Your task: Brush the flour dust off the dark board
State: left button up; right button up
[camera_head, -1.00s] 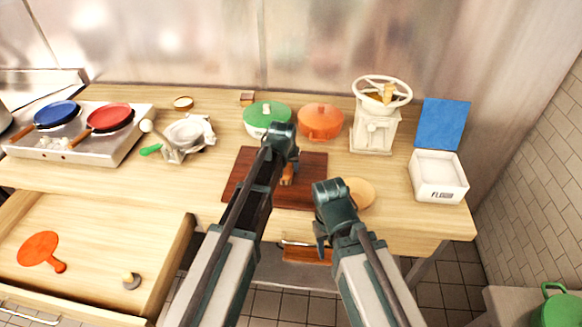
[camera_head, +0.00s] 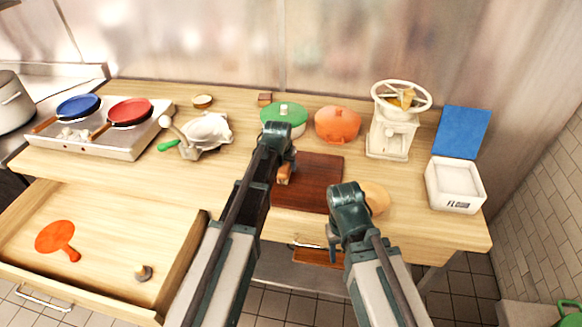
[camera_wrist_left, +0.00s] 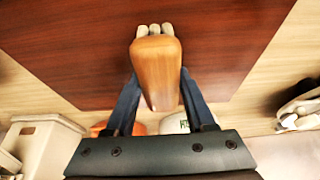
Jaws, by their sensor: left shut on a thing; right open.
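The dark board (camera_head: 318,185) is a reddish-brown slab lying flat on the wooden counter. It fills much of the left wrist view (camera_wrist_left: 70,50). My left gripper (camera_head: 284,168) is over the board, shut on a brush (camera_wrist_left: 158,75) with a wooden handle and pale bristle tufts. The brush also shows below the gripper in the head view (camera_head: 284,175). I cannot tell whether the bristles touch the board. No flour dust is clearly visible on the board, part of which my left arm hides. My right gripper (camera_head: 333,240) is open and empty at the counter's front edge.
A green pot (camera_head: 284,115), an orange pot (camera_head: 338,125) and a cream grinder (camera_head: 390,138) stand behind the board. A round wooden disc (camera_head: 376,197) and a white flour bin (camera_head: 455,187) are at right. An open drawer (camera_head: 110,235) juts out at front left.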

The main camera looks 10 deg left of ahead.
pick_arm(q)
jog(key=shift+w+a, duration=0.1)
jog(key=shift+a, duration=2.5)
notch_tip(320, 180, up, 6)
jog(key=p, duration=0.6)
jog(key=shift+d, duration=0.1)
notch_tip(320, 180, up, 3)
jog(key=p, duration=0.3)
jog(key=shift+f, duration=0.1)
